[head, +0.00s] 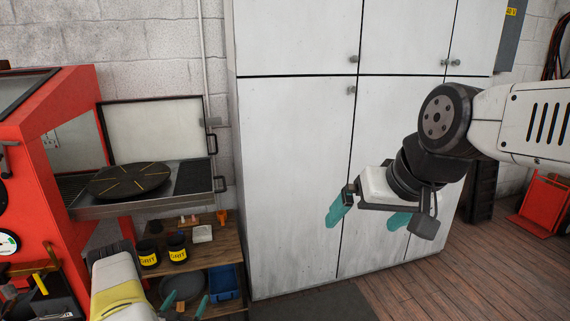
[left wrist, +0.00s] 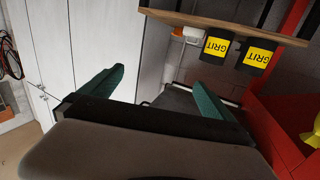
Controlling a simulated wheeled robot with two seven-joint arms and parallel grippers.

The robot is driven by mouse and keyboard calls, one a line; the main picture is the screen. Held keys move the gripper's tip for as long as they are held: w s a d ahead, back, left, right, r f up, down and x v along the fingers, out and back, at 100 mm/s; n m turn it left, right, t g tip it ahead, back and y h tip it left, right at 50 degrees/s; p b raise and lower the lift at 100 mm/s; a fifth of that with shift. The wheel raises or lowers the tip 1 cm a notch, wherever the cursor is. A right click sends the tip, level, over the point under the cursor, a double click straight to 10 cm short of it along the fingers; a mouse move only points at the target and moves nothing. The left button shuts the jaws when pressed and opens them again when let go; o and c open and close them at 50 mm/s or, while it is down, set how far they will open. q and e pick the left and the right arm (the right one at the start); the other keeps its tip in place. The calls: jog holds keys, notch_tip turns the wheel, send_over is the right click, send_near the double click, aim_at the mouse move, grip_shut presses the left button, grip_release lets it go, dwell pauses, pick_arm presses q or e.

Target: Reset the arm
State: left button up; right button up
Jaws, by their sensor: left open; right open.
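My left gripper (head: 186,303) is at the bottom of the head view, in front of the wooden shelf unit. Its two teal fingers are apart with nothing between them. In the left wrist view the same open fingers (left wrist: 157,92) show, with the white cabinet to the left and the shelf above. My right gripper (head: 369,214) hangs in front of the white cabinet (head: 295,170), its teal fingers spread and empty. Its arm comes in from the right. The left arm is mostly out of the head view.
A red blasting cabinet (head: 40,130) stands at the left, with a black round turntable (head: 130,180) on its pulled-out tray. Two black jars labelled GRIT (head: 176,248) stand on the wooden shelf (head: 218,246), above a blue bin (head: 223,283).

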pick_arm(q)
jog(key=w+a+r+g+y, duration=0.1)
jog(key=w+a+r+g, duration=0.25)
jog(key=w+r, duration=1.15)
jog(key=s+d+r+g+y, duration=0.1)
jog(key=d+r, duration=0.1)
jog(key=r, duration=0.8)
jog(key=s+d+r+g+y, duration=0.1)
jog(key=d+r, duration=0.1)
jog(key=r, duration=0.8)
jog(key=s+d+r+n+g, duration=0.1)
jog(key=s+d+r, duration=0.55)
jog(key=r, duration=0.35)
jog(key=s+d+r+g+h, duration=0.1)
jog(key=s+d, duration=0.3)
jog(key=s, duration=0.6)
jog(key=s+d+r+g+h, duration=0.1)
jog(key=s+d+r, duration=0.3)
jog(key=s, duration=0.6)
jog(key=s+d+r+g+h, duration=0.1)
jog(key=s+d, duration=0.4)
jog(key=s, duration=0.6)
notch_tip(320, 180, up, 2)
jog(key=shift+r+g, duration=0.2)
jog(key=shift+g, duration=0.55)
jog(key=shift+d, duration=0.1)
